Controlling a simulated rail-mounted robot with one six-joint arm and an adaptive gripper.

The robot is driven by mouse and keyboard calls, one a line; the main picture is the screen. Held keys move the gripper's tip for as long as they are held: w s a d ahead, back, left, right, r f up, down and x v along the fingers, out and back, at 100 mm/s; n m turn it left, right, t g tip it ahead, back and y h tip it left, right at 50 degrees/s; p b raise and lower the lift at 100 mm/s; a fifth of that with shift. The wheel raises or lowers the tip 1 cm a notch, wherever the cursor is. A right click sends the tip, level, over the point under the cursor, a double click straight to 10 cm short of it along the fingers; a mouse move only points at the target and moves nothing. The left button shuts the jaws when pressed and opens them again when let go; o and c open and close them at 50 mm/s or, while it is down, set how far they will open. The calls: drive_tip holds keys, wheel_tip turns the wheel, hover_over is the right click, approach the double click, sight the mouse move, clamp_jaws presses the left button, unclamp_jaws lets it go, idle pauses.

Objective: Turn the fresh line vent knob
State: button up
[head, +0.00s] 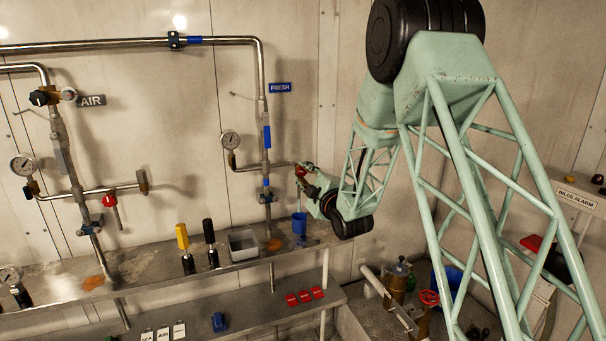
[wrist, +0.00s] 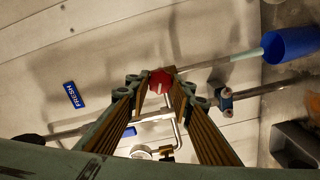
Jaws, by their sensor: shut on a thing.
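The fresh line vent knob (wrist: 160,80) is red and sits at the end of a thin side pipe, between my fingertips in the wrist view. In the head view the red knob (head: 300,171) is partly hidden by my gripper (head: 311,178). My gripper (wrist: 160,86) is shut on the knob, with a finger on each side of it. The blue FRESH label (head: 280,87) is on the wall beside the upright pipe. It also shows in the wrist view (wrist: 74,95).
A blue cup (head: 299,225) stands on the shelf (head: 150,262) below the knob. A pressure gauge (head: 230,140) is on the same line. A grey tray (head: 243,243), a black bottle (head: 210,244) and a yellow-topped bottle (head: 185,250) stand left of the cup.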

drive_tip(key=shift+n, duration=0.3)
drive_tip(key=shift+r, duration=0.1)
drive_tip(key=o, duration=0.8)
drive_tip(key=shift+s, duration=0.1)
drive_tip(key=shift+v, duration=5.9)
drive_tip(key=shift+d, duration=0.1)
